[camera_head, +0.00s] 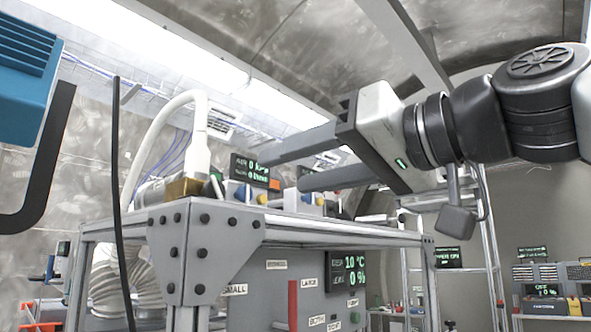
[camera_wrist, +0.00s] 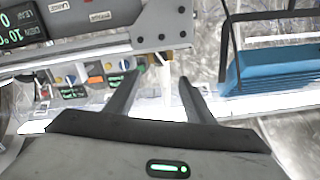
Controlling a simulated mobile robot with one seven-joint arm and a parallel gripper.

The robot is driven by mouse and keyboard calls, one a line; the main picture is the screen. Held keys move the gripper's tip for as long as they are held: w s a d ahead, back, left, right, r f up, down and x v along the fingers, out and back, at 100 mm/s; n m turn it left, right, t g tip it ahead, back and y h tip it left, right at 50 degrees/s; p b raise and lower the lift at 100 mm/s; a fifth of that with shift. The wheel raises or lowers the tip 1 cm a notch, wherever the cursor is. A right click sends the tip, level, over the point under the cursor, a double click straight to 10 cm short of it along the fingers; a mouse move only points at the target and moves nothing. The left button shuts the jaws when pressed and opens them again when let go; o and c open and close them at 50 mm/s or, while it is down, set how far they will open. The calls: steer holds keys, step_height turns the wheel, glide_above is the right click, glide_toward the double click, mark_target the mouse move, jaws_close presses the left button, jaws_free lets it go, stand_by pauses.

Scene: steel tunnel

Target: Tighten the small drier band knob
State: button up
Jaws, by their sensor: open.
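My gripper (camera_head: 284,171) is open, its two dark fingers reaching left above the top of a metal-framed bench. Nothing shows between them. In the wrist view the open fingertips (camera_wrist: 160,76) point toward the bench edge, near a small green part and a pale fitting. I cannot tell for sure which part is the small drier band knob. Small blue (camera_head: 240,192) and yellow (camera_head: 262,199) parts, perhaps knobs, stand on the bench top below the fingers. A "SMALL" label (camera_head: 235,289) is on the bench's front panel.
The bench frame's corner plate (camera_head: 204,240) faces me. A white hose (camera_head: 199,140) rises from a brass-coloured block (camera_head: 183,188) left of the fingers. Small displays (camera_head: 250,171) stand behind them. A black cable (camera_head: 117,200) hangs at left, near a blue object (camera_head: 26,65).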

steer(key=n+p, duration=0.3)
steer(key=n, duration=0.3)
glide_toward(216, 190)
steer(key=x, duration=0.7)
steer(key=shift+w+a, duration=0.1)
